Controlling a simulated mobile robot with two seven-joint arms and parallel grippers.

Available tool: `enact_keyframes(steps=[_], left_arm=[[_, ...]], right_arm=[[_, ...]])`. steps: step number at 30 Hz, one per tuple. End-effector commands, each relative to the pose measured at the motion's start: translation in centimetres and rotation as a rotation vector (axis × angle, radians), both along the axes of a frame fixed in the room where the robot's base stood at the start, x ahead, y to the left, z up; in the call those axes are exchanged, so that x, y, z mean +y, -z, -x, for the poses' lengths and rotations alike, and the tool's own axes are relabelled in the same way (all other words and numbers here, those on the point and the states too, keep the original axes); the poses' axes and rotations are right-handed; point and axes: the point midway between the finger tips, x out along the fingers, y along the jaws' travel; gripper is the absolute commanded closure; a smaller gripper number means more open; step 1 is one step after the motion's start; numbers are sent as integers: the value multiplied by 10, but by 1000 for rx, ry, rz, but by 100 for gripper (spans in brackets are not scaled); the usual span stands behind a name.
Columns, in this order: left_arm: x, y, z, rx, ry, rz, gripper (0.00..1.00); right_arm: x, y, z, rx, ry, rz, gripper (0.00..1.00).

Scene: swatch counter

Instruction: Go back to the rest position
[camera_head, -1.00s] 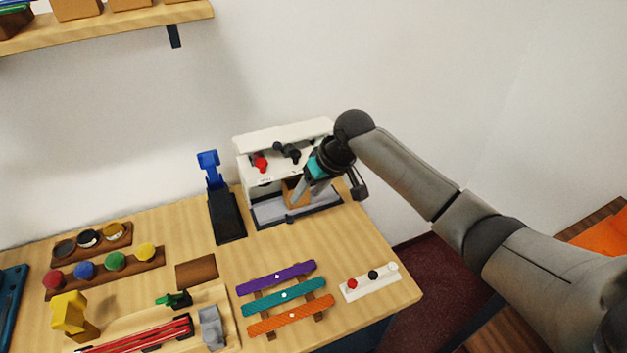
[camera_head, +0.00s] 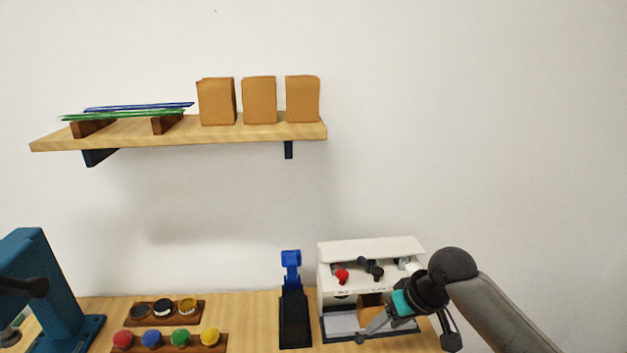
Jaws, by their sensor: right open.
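My right gripper (camera_head: 408,335) is at the lower right, in front of the white machine (camera_head: 372,248). Its arm comes in from the right edge of the view. The jaws are open, with one finger in front of the machine's opening and the other further right. A brown block (camera_head: 370,306) shows inside the machine's opening, partly hidden behind the gripper. I cannot tell whether the fingers touch anything. My left gripper is not in view.
A wooden shelf (camera_head: 250,134) on the wall holds several brown blocks and blue and green strips. A black stand with a blue top (camera_head: 291,258) is left of the machine. Coloured knobs (camera_head: 180,337) sit at the front. A teal press (camera_head: 45,280) stands at far left.

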Motion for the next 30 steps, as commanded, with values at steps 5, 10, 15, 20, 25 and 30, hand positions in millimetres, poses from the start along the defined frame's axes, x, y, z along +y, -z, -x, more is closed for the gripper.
enact_keyframes(steps=[5,10,15,20,25,30], left_arm=[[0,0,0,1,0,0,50],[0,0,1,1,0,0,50],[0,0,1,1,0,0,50],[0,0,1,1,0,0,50],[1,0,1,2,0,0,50],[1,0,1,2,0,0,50]], right_arm=[[34,37,54,5,-73,19,41],[52,57,106,-6,-96,41,41],[56,65,157,-11,-74,70,41],[48,65,200,-6,-26,111,41],[35,61,232,6,25,155,41],[22,56,259,26,71,197,41]])
